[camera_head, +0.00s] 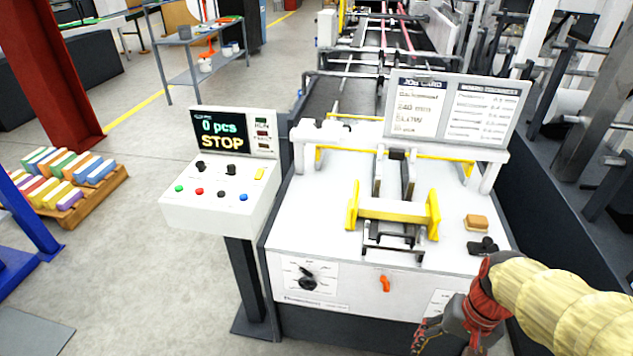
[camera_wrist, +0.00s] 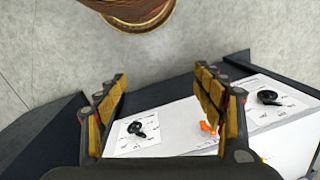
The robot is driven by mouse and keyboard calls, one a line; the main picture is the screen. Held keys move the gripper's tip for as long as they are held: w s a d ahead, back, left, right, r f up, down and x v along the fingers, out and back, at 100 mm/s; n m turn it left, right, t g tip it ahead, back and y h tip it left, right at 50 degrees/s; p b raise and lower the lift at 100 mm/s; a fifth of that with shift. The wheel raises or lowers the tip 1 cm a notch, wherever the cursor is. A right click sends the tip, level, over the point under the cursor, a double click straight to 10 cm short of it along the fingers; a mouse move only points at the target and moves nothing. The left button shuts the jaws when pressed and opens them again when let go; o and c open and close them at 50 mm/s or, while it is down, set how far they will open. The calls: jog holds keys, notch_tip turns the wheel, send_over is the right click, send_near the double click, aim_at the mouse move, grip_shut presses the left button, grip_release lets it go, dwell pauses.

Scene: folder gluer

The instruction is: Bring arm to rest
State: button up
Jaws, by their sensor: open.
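My gripper (camera_head: 440,338) is at the lower right in the head view, in front of the right part of the machine's white front panel (camera_head: 350,294). My arm, in a cream sleeve, reaches in from the right edge. In the wrist view my gripper (camera_wrist: 165,108) is open, with its two padded fingers apart and nothing between them but the background. Behind the fingers the panel shows two black rotary knobs (camera_wrist: 136,129) (camera_wrist: 268,97) and an orange lever (camera_wrist: 208,128). The gripper's contact with the panel cannot be told.
A control box (camera_head: 219,190) on a post stands left of the machine; its screen reads 0 pcs and STOP. A job card board (camera_head: 452,108) stands above the feeder. A yellow-ended bar (camera_head: 393,210) and a tan block (camera_head: 476,222) are on the machine top.

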jog(key=a+r+n+t, duration=0.2)
jog(key=a+r+n, duration=0.1)
jog(key=r, duration=0.4)
jog(key=a+r+n+t+h, duration=0.1)
jog(key=a+r+n+t, duration=0.1)
jog(key=a+r, duration=0.3)
notch_tip(320, 180, up, 3)
jog(key=shift+w+a+r+n+t, duration=0.15)
jog(key=shift+w+a+n+t, duration=0.25)
jog(key=shift+t, duration=0.4)
